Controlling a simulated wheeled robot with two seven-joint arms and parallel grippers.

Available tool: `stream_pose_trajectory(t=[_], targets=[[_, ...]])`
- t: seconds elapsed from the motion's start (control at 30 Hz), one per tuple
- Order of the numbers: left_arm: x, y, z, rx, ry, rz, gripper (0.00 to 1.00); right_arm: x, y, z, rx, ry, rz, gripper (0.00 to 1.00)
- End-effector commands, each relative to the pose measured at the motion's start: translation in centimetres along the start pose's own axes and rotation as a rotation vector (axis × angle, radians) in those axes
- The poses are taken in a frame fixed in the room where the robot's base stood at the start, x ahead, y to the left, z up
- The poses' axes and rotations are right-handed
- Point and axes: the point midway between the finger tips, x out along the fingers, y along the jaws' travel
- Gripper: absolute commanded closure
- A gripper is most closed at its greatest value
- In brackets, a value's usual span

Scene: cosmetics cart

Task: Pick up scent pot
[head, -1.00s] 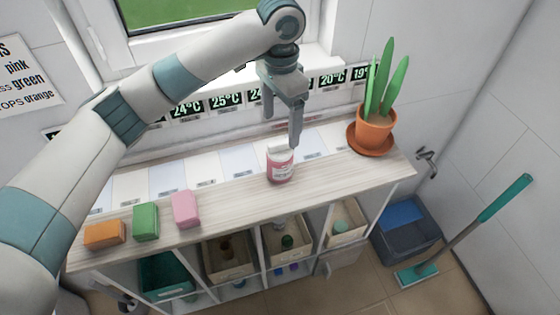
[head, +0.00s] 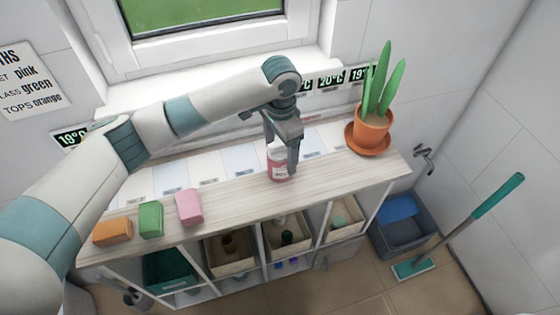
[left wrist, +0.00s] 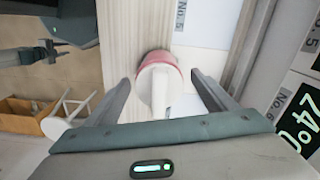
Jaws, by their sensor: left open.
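The scent pot (head: 279,168) is a small pink-red jar with a white top and a label, upright on the wooden top of the cart. In the left wrist view the pot (left wrist: 157,82) is seen from above, between the two fingers. My left gripper (head: 282,160) points down over it, fingers apart on either side of the pot's upper part. In the left wrist view the left gripper (left wrist: 160,98) is open, with a gap to the pot on both sides.
Orange (head: 112,231), green (head: 151,219) and pink (head: 189,207) blocks lie on the cart top at left. A potted plant (head: 371,132) stands at the right end. Temperature displays line the wall behind. The wooden top (head: 235,199) between pink block and pot is clear.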

Motion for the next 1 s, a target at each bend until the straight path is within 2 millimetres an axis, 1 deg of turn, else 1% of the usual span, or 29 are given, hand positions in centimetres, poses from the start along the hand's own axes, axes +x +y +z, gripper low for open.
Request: stream_pose_trajectory(t=[0.13,0.23,0.43,0.5,0.6,0.73,1.0], targets=[[0.1,0.0,0.0,0.0,-0.001,0.0,0.22,-0.3,0.2,0.0,-0.001,0.0,0.002,0.67],[0.7,0.0,0.1,0.0,-0.001,0.0,0.22,-0.9,0.3,0.0,-0.001,0.0,0.003,0.67],[2.8,0.1,0.2,-0.002,-0.003,0.001,0.22,-2.5,0.3,-0.2,-0.001,0.0,0.003,0.67],[3.8,0.1,0.1,0.0,-0.002,0.001,0.22,-2.7,0.3,-0.2,-0.001,0.0,0.003,0.67],[4.7,0.1,0.1,0.0,-0.002,0.001,0.22,-2.9,0.3,-0.2,-0.001,0.0,0.003,0.67],[5.2,0.1,0.1,0.001,0.0,0.0,0.22,-2.9,0.3,-0.2,-0.001,0.0,0.003,0.67],[5.2,0.1,0.1,0.001,0.0,0.0,0.22,-2.9,0.2,-0.2,0.0,0.0,0.002,0.67]])
